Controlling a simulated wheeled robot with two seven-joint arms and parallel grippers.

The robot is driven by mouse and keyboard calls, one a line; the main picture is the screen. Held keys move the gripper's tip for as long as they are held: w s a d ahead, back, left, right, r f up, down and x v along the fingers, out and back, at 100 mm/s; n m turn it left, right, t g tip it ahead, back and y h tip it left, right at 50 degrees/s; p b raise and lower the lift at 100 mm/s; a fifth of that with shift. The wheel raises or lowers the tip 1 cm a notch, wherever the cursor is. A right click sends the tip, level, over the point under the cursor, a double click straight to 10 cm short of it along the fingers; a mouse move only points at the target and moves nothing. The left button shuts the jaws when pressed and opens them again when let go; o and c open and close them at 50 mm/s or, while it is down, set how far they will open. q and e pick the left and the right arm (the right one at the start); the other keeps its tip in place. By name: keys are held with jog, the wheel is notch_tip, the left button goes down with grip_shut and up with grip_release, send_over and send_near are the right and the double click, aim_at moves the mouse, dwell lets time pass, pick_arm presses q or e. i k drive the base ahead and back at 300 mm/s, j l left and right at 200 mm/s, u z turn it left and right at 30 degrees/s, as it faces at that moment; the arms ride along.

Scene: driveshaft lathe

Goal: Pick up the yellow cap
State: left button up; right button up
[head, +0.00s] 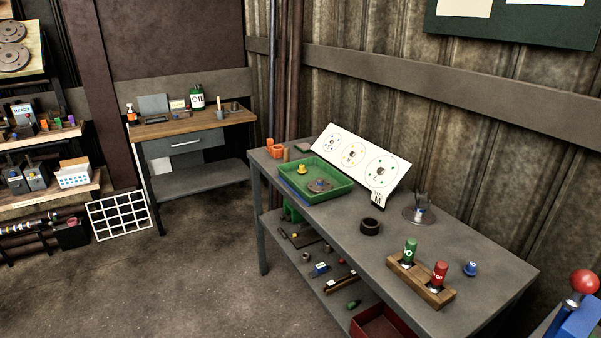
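A small yellow piece (302,169), which looks like the yellow cap, is inside the green tray (335,190), towards its back left. It is small in the head view, so its exact shape is hard to tell. The tray stands on the left part of the grey metal table (460,245). Neither of my grippers shows in the head view.
A white board with circles (354,153) leans behind the tray. A black ring (370,226), a wooden block (420,280) with green and red handles, and a blue piece (470,268) stand further right. A wooden-topped bench (190,122) is at the back. The floor left of the table is clear.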

aim_at(302, 170)
jog(key=i+z, duration=0.1)
jog(key=z, duration=0.5)
jog(key=i+j+z, duration=0.45)
jog(key=j, duration=0.15)
jog(key=j+z, duration=0.25)
jog(key=i+j+z, duration=0.25)
jog(key=j, duration=0.2)
jog(key=j+z, duration=0.25)
jog(key=k+j, duration=0.05)
jog(key=j, duration=0.05)
